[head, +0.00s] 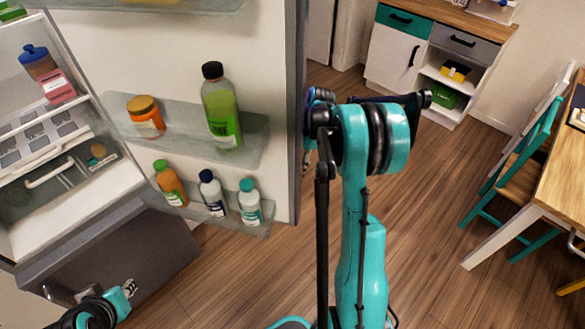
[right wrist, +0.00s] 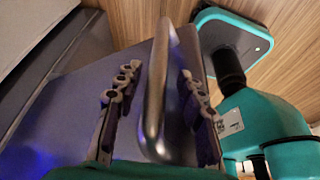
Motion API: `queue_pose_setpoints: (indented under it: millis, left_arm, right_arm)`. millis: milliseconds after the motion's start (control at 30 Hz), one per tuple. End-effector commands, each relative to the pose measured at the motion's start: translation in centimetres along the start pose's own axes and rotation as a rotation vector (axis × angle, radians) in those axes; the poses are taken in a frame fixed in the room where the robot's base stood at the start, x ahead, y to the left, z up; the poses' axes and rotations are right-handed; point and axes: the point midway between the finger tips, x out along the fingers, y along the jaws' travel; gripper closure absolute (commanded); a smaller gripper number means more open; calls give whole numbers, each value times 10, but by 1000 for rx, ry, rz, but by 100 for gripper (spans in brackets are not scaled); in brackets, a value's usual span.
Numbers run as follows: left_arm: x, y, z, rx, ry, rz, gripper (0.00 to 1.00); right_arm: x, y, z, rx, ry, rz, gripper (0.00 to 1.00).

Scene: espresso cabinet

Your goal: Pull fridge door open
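The fridge door (head: 270,60) stands wide open, its inner side with bottle shelves facing me in the head view. The fridge interior (head: 40,130) shows at the left. In the right wrist view the metal door handle (right wrist: 155,95) runs between the two fingers of my right gripper (right wrist: 161,72). Gaps show on both sides of the bar, so the fingers are open around it. In the head view my right arm reaches past the door's free edge, and the door hides its fingers.
Door shelves hold a green bottle (head: 221,108), an orange jar (head: 146,117) and several small bottles. A grey drawer front (head: 120,255) is below the fridge interior. A wooden table (head: 555,195) and teal chair (head: 520,165) stand at the right. The wooden floor between is clear.

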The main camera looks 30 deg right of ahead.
Motion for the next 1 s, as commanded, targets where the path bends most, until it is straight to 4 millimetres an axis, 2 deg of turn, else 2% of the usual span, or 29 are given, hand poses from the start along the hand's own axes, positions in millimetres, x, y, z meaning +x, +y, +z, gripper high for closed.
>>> queue_pose_setpoints:
  millis: [233, 367, 800, 1000]
  left_arm:
    - [0, 0, 0, 0, 0, 0, 74]
    - [0, 0, 0, 0, 0, 0, 74]
    - [0, 0, 0, 0, 0, 0, 74]
    - [0, 0, 0, 0, 0, 0, 74]
  right_arm:
    - [0, 1, -1, -3, 2, 1, 61]
    - [-11, 1, -1, -2, 2, 2, 61]
    - [-99, 0, 0, -1, 2, 1, 61]
    - [-118, 0, 1, 0, 1, 1, 61]
